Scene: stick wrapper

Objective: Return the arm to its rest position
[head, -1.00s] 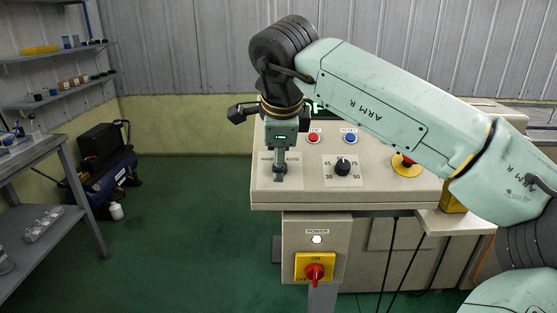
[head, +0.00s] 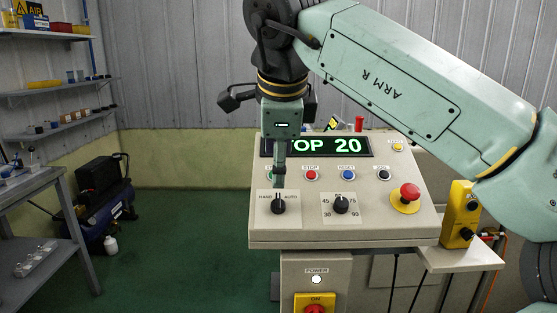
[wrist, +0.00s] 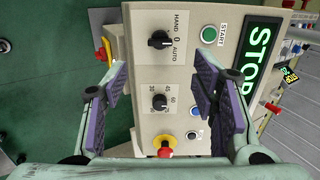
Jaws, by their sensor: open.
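My gripper (head: 279,182) hangs over the left part of the control panel (head: 300,226), with its tip just above the black HAND/AUTO knob (head: 279,206) in the head view. I cannot tell there how far it is from the knob. In the wrist view my gripper (wrist: 160,92) has its two purple-padded fingers wide apart and nothing between them. The HAND/AUTO knob also shows in the wrist view (wrist: 159,40), clear of the fingers. My arm reaches in from the right. The display reads "TOP 20" in the head view, its first letter hidden.
A speed dial (head: 341,205), a red emergency button (head: 408,194) and small push buttons stand on the panel. A yellow box (head: 461,214) is at the panel's right. A grey table (head: 40,232) and a compressor (head: 101,190) stand at the left. The green floor between is free.

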